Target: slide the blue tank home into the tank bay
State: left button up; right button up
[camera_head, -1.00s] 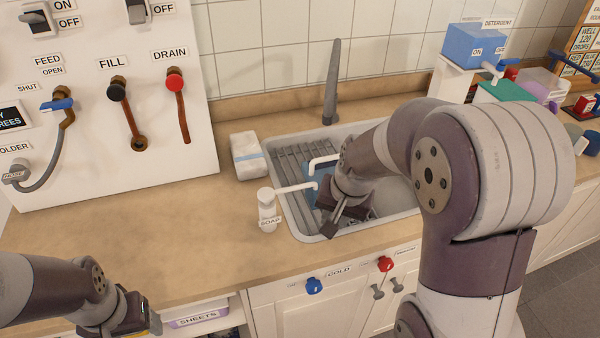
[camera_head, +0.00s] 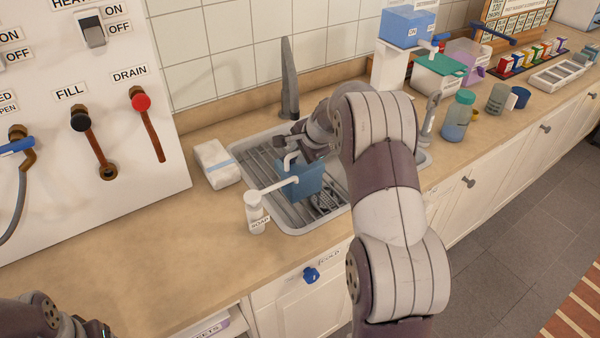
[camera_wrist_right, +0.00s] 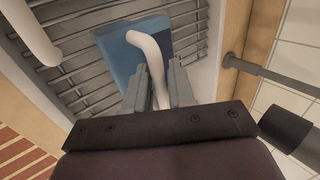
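The blue tank (camera_head: 306,182) is a box with a white bent handle, over the ribbed side of the sink in the head view. In the right wrist view the tank (camera_wrist_right: 140,52) lies just beyond the fingers. My right gripper (camera_wrist_right: 160,85) has its fingers close on both sides of the white handle and looks shut on it. I cannot tell whether the tank touches the sink floor. My left gripper (camera_head: 95,328) is cut off at the bottom left. I cannot pick out the tank bay.
The soap pump (camera_head: 256,212) stands at the sink's near left corner, its spout close to the tank. A white packet (camera_head: 216,164) lies left of the sink (camera_head: 262,222). A tall grey faucet (camera_head: 289,80) rises behind. The counter at left is clear.

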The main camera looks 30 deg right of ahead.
jog(key=shift+w+d+f, duration=0.1)
jog(key=shift+d+f, duration=0.05)
jog(key=shift+f, duration=0.05)
jog(key=shift+r, duration=0.1)
grip_shut()
dwell(1.1)
jog(key=shift+r, duration=0.1)
